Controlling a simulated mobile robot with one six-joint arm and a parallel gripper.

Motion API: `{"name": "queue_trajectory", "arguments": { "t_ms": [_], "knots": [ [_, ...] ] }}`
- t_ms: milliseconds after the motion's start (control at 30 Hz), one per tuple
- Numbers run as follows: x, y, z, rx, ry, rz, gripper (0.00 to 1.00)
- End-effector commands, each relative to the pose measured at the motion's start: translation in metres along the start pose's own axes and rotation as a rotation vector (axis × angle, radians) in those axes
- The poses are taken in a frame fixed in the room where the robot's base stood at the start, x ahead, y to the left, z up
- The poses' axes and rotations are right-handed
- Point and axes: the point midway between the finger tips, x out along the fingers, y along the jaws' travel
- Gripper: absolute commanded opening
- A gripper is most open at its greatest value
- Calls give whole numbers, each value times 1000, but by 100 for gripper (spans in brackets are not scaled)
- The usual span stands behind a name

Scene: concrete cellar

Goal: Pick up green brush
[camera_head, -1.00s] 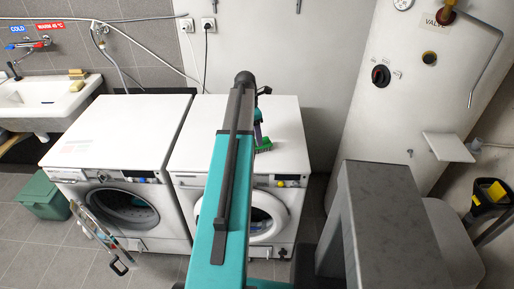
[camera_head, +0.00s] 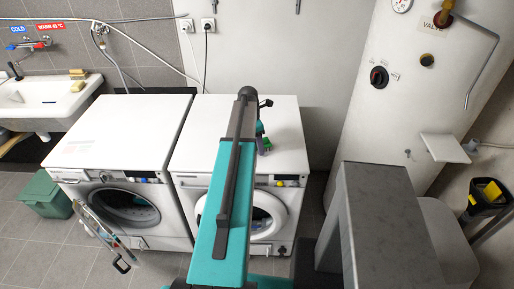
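The green brush (camera_head: 266,142) shows as a small patch of green with a purple-grey part, over the top of the right washing machine, toward its front. Most of it is hidden behind my arm and gripper. My gripper (camera_head: 261,130) is at the brush, just right of my teal arm link. Its fingers are small and mostly covered, so I cannot tell whether they are open or shut on the brush. I also cannot tell whether the brush touches the machine top.
A sink (camera_head: 45,98), a green bin (camera_head: 45,195) and a white boiler (camera_head: 420,100) stand around. The right machine's top is otherwise clear.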

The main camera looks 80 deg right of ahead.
Motion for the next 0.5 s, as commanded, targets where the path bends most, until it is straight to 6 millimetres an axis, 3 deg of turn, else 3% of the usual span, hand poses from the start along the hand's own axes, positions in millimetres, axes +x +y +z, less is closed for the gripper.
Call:
{"name": "queue_trajectory", "arguments": {
  "t_ms": [367,500],
  "knots": [
    [0,0,-1,-1,0,0,57],
    [0,0,-1,-1,0,0,37]
  ]
}}
